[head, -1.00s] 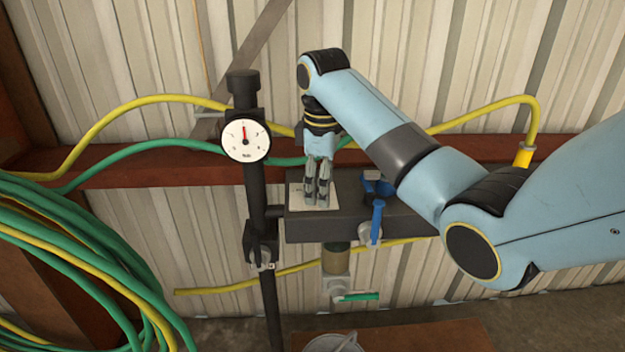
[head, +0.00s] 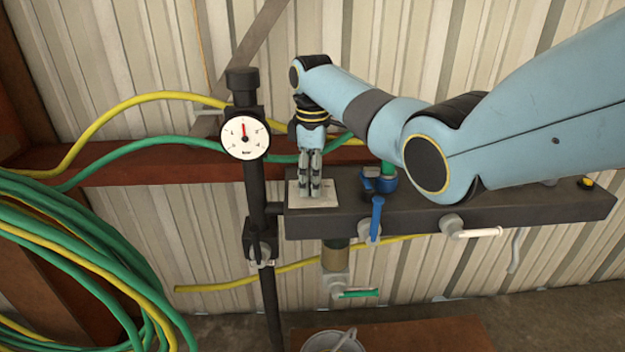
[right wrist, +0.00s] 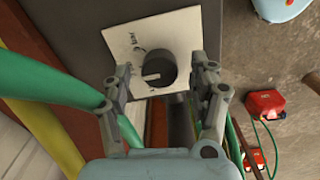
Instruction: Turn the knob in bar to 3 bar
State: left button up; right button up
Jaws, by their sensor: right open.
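The dark round knob (right wrist: 158,68) with a pale pointer mark sits on a white label plate (right wrist: 118,42) in the right wrist view. The pointer is turned to the left. The plate also shows on the dark beam in the head view (head: 331,196), where my gripper hides the knob. My right gripper (right wrist: 161,70) is open, its fingers on either side of the knob; I cannot tell whether they touch it. In the head view the right gripper (head: 310,192) points down over the plate. My left gripper is not in view.
A white dial gauge (head: 236,148) with a red needle pointing up is on a black post left of the plate. A blue-handled valve (head: 377,215) stands close right of the plate. Green and yellow hoses (head: 95,270) hang at left. A bucket (head: 332,343) is below.

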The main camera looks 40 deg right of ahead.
jog(key=shift+f, duration=0.45)
jog(key=c, duration=1.1)
jog(key=shift+r+m+p, duration=0.2)
jog(key=shift+m+p, duration=0.7)
jog(key=shift+p, duration=0.1)
jog(key=shift+c, duration=0.3)
jog(key=m+p, duration=0.1)
jog(key=m, duration=0.1)
jog(key=shift+m+p, duration=0.3)
jog(key=shift+p, duration=0.1)
jog(key=m+p, duration=0.1)
jog(key=m, duration=0.2)
jog(key=shift+p, duration=0.3)
jog(key=shift+f+m+p, duration=0.1)
jog(key=shift+m+p, duration=0.35)
jog(key=shift+m, duration=1.25)
